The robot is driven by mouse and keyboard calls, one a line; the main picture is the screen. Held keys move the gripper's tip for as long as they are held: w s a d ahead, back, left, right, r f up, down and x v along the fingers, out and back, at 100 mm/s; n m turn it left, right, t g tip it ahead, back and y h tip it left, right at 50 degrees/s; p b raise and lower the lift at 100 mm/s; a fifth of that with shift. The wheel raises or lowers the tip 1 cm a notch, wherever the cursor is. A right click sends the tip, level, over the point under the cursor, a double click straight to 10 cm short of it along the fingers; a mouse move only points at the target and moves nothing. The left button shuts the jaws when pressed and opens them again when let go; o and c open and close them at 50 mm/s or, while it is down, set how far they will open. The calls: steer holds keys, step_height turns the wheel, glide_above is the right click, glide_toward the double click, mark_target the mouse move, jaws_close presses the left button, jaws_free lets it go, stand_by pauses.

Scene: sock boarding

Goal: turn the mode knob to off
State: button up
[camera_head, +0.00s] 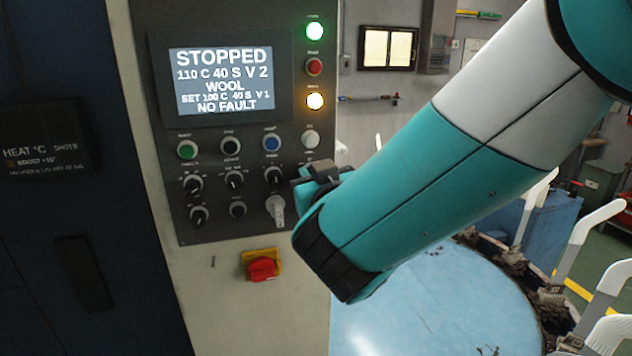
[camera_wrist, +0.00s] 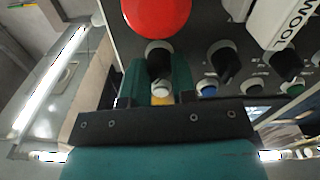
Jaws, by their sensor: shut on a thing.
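My gripper (camera_head: 306,185) is at the right side of the dark control panel (camera_head: 222,222). In the wrist view its two teal fingers (camera_wrist: 158,84) are shut on a black knob (camera_wrist: 158,60), one finger on each side. I take this as the mode knob; its label and pointer setting cannot be read. In the head view my gripper hides this knob. It is the rightmost in the upper knob row, beside another black knob (camera_head: 273,176). The screen (camera_head: 221,80) reads STOPPED, WOOL and NO FAULT.
A large red button (camera_wrist: 157,15) is close to the held knob. A white handle marked WOOL (camera_wrist: 282,22) sticks out nearby. A red switch on a yellow plate (camera_head: 263,267) is below the panel. A round pale blue table (camera_head: 430,310) with white forms (camera_head: 585,240) is at the right.

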steer(key=n+b, duration=0.1)
steer(key=n, duration=0.2)
steer(key=shift+b, duration=0.3)
steer(key=shift+n+b, duration=0.4)
steer(key=shift+n, duration=1.6)
steer(key=o, duration=0.9)
steer(key=shift+o, duration=0.2)
steer(key=b+v, duration=1)
steer(key=v, duration=0.7)
steer(key=shift+s, duration=0.25)
